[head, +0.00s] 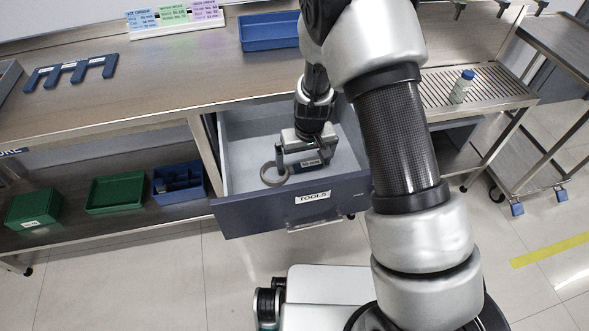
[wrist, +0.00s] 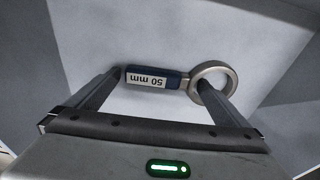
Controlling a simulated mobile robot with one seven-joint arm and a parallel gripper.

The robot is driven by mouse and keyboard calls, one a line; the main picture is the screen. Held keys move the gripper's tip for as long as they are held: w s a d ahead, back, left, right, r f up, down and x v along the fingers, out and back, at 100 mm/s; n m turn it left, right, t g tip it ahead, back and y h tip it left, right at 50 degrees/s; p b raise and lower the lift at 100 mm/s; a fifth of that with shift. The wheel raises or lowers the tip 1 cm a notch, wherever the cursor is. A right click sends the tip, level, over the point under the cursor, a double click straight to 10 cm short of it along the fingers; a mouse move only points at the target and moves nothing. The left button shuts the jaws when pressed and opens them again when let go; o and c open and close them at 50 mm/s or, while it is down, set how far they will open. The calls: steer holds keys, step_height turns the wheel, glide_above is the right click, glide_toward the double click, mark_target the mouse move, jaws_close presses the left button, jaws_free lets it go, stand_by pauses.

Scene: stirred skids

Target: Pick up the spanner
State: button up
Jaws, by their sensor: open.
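The spanner (wrist: 152,78) has a dark blue handle with a white "50 mm" label and a metal ring (wrist: 229,68) at one end. It lies in the open TOOLS drawer (head: 340,190), and its ring (head: 266,177) and label show in the head view. My gripper (wrist: 161,84) is open just above it. In the wrist view the left finger is by the handle's end and the right finger overlaps the ring; whether either touches cannot be told. In the head view my gripper (head: 303,150) hides part of the spanner.
The drawer walls stand close around my gripper. The bench top (head: 180,85) is above and behind, with a blue tray (head: 268,32) and a blue rack (head: 72,72). Green and blue bins (head: 115,194) sit on the lower shelf. A bottle (head: 462,86) stands on the slatted shelf at right.

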steer(key=shift+r, duration=0.1)
steer(key=c, duration=1)
